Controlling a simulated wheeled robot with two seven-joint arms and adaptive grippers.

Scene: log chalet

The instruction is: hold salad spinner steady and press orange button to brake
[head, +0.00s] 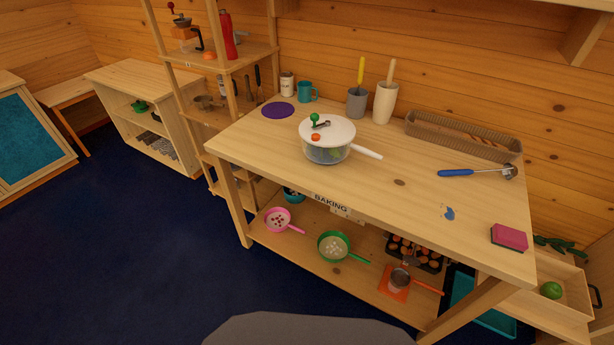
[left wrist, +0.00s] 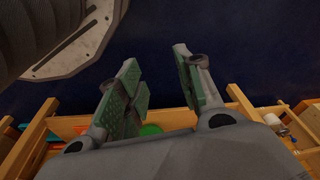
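The salad spinner (head: 324,152) stands upright on the wooden table (head: 400,183), left of its middle. It has a clear bowl with green leaves inside, a white lid and a white handle (head: 367,153) pointing right. The orange button (head: 316,137) is on the lid's near left part, beside a crank with a green knob (head: 314,117). My left gripper (left wrist: 158,78) shows only in the left wrist view, with its two green-padded fingers apart and nothing between them. Neither gripper shows in the head view, and nothing touches the spinner there.
A long basket (head: 463,137), blue-handled tool (head: 456,173) and pink sponge (head: 509,238) lie right. The table front is mostly clear.

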